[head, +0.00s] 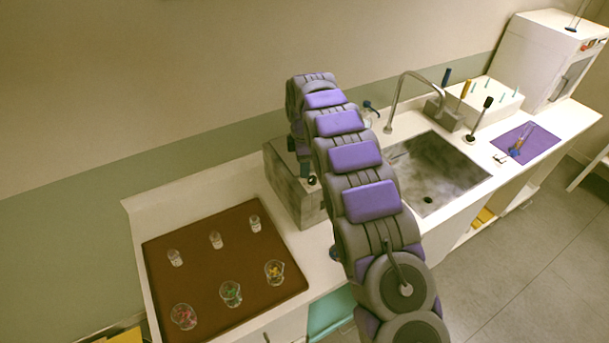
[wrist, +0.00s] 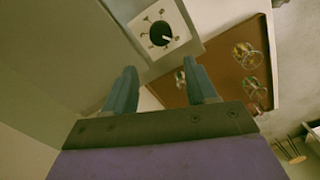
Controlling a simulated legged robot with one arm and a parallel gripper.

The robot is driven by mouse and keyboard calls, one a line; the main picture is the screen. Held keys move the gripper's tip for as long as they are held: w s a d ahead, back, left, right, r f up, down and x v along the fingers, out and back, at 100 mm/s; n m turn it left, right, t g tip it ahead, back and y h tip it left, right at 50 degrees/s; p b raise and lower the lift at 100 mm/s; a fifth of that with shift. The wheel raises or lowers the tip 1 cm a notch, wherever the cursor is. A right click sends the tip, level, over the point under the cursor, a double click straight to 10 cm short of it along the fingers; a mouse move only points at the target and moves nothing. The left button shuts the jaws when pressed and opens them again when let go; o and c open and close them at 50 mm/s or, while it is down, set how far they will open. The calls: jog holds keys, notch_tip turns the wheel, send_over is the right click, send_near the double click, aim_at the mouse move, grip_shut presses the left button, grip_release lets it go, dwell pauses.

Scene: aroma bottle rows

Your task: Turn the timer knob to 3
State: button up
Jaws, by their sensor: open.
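The timer knob (wrist: 161,34) is a round black dial on a square white plate, with a pale pointer mark toward the lower right in the wrist view. Small marks ring it, but their numbers are too small to read. The plate is on a grey box, which shows in the head view (head: 285,187) on the counter, partly behind my arm. My gripper (wrist: 159,66) is open and empty. Its two blue-grey fingers are apart, pointing toward the box, with the knob beyond the gap between their tips.
A brown tray (head: 205,268) with several small glass vessels, some holding coloured pieces, lies left of the box. A sink (head: 445,172) with a tall faucet (head: 393,103) is to the right. Further right are a white rack of tools (head: 488,102) and a purple mat (head: 527,143).

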aim_at(313, 178)
jog(key=d+f, duration=0.4)
jog(key=d, duration=0.1)
jog(key=shift+f, duration=0.3)
jog(key=shift+a+f, duration=0.1)
jog(key=a, duration=0.3)
jog(key=shift+a+f, duration=0.2)
jog(key=shift+c, duration=0.7)
jog(key=shift+a, duration=0.2)
jog(key=shift+c, duration=0.8)
jog(key=shift+d, duration=0.1)
jog(key=shift+c, duration=0.7)
jog(key=shift+d+r, duration=0.15)
jog(key=shift+d, duration=0.95)
jog(key=c, duration=0.5)
jog(key=shift+w+d, duration=0.1)
jog(key=shift+c, duration=0.5)
jog(key=shift+a, duration=0.3)
